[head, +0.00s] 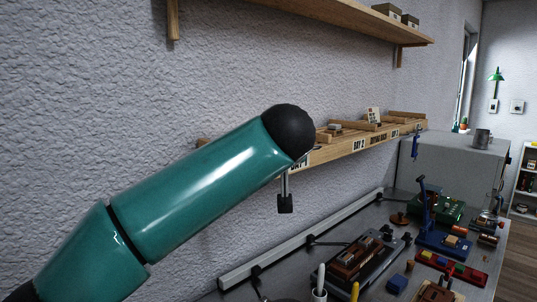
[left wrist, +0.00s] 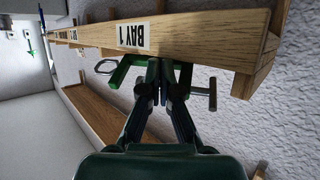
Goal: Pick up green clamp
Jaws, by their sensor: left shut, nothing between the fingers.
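The green clamp (left wrist: 118,77) is in the left wrist view, at the lower edge of the wooden shelf front beside the BAY 1 label (left wrist: 133,36). Its frame shows on both sides of my left gripper (left wrist: 161,68), with a metal loop to the left and a screw bar to the right. The gripper's fingers are shut, their tips in front of the clamp's middle and hiding part of it. I cannot tell whether they touch it. In the head view my teal left arm hides the clamp and gripper. My right gripper is not in view.
The wooden bay shelf (head: 345,150) runs along the textured wall, with a blue clamp (head: 415,146) near its far end. A higher shelf (head: 330,22) is above. The workbench below holds a green board (head: 440,207), a blue stand (head: 428,215) and a red strip (head: 450,268).

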